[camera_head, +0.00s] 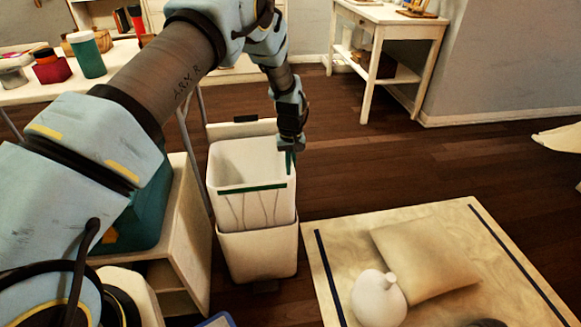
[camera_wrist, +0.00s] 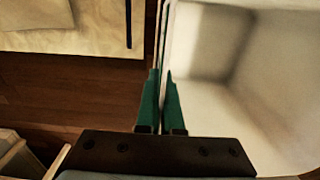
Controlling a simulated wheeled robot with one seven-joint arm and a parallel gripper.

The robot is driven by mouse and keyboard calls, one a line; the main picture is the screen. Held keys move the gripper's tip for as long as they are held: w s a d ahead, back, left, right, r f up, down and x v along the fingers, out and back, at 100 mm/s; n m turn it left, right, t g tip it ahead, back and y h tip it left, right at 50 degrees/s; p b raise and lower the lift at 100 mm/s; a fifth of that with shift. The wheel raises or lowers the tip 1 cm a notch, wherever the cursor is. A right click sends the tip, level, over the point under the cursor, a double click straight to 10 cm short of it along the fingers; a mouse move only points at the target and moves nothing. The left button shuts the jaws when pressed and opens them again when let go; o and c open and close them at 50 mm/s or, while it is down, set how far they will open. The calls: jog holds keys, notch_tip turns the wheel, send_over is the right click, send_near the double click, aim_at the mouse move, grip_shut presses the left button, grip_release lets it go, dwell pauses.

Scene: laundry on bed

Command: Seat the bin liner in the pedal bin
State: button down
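The pedal bin (camera_head: 257,256) is white and stands upright on the floor, its lid (camera_head: 241,128) raised at the back. The white bin liner (camera_head: 255,210) rises above the bin's front wall, with a green strip along its front top edge and creases below. Its lower part is hidden inside the bin. My gripper (camera_head: 290,161) points down at the right side of the liner's rim. In the wrist view, my gripper's green fingers (camera_wrist: 161,75) are close together, one on each side of the thin rim, and the liner's pale inside (camera_wrist: 215,45) lies to the right.
A low pale table (camera_head: 345,240) with a cushion (camera_head: 425,255) and a white vase (camera_head: 378,300) stands right of the bin. A cabinet (camera_head: 185,235) stands close on the left. Bare wooden floor (camera_head: 370,160) lies behind and to the right.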

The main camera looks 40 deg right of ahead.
notch_tip(320, 180, down, 12)
jog(key=b, duration=0.7)
dwell(3.8)
jog(key=c, duration=1)
grip_release()
jog(key=shift+r, duration=0.1)
notch_tip(320, 180, up, 11)
jog(key=shift+f+p, duration=0.2)
jog(key=shift+p, duration=0.25)
jog(key=shift+s, duration=0.15)
